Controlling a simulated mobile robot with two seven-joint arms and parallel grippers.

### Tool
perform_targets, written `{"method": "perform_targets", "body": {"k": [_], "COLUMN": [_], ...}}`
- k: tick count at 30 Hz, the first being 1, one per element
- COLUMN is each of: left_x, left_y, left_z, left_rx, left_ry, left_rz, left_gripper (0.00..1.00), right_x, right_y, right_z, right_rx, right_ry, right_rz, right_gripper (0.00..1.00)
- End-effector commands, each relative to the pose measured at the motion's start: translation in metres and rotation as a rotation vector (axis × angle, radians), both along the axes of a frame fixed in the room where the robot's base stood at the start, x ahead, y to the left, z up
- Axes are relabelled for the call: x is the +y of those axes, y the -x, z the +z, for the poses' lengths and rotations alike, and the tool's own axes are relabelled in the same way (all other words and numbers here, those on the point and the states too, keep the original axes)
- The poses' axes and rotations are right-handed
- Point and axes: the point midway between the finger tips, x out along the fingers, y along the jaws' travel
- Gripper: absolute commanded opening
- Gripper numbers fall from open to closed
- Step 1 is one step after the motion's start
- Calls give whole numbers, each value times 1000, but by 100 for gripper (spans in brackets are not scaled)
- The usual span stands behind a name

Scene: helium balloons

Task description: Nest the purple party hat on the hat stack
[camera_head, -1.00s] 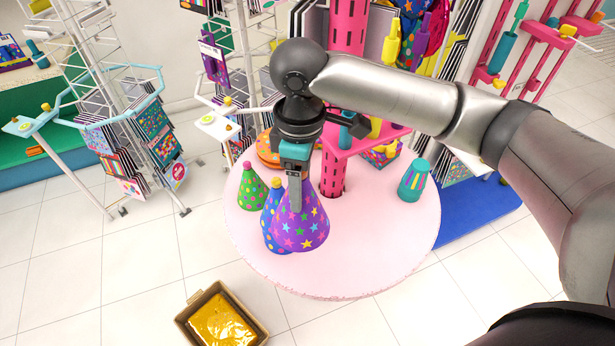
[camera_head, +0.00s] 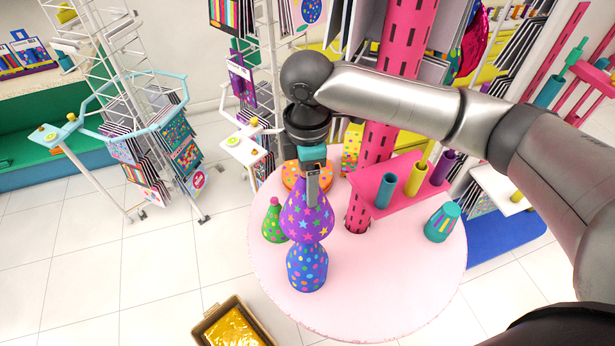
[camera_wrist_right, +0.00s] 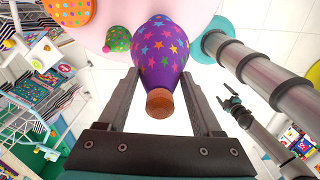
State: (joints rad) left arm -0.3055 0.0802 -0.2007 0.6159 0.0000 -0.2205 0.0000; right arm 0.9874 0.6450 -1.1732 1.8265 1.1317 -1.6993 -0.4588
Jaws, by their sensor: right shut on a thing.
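The purple party hat (camera_head: 307,222) with coloured stars is held point up by my right gripper (camera_head: 312,196). In the head view its rim overlaps the upper part of a blue dotted hat (camera_head: 307,270) standing on the pink round table (camera_head: 390,290). The blue hat's tip is hidden. I cannot tell whether the two hats touch or how many hats form the stack. In the right wrist view the purple hat (camera_wrist_right: 160,50) lies between the fingers, with its orange tip towards the camera.
A green dotted hat (camera_head: 274,224) stands close left of the blue one. An orange dotted item (camera_head: 291,176) lies behind. A pink post (camera_head: 378,150) rises from the table, and a teal striped cup-like item (camera_head: 442,222) stands right. The front right of the table is clear.

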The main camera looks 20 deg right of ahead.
Motion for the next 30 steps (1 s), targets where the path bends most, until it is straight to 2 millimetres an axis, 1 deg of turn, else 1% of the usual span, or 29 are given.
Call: {"method": "perform_targets", "body": {"k": [5,10,12,21,30], "left_x": [1,0,0,0,0], "left_y": [2,-1,-4,-8,-8], "left_z": [3,14,9,2,1], "left_rx": [4,-1,-6,-14,-14], "left_ry": [-1,-1,0,1,1], "left_rz": [0,0,0,1,1], "left_gripper": [97,97,97,97,97], "right_x": [0,0,0,0,0], "right_y": [0,1,1,0,0], "right_z": [1,2,-9,-40,-63], "right_rx": [1,3,3,2,1], "right_ry": [0,-1,0,0,-1], "right_rz": [1,13,11,11,11], "right_gripper": [9,8,8,8,8]}}
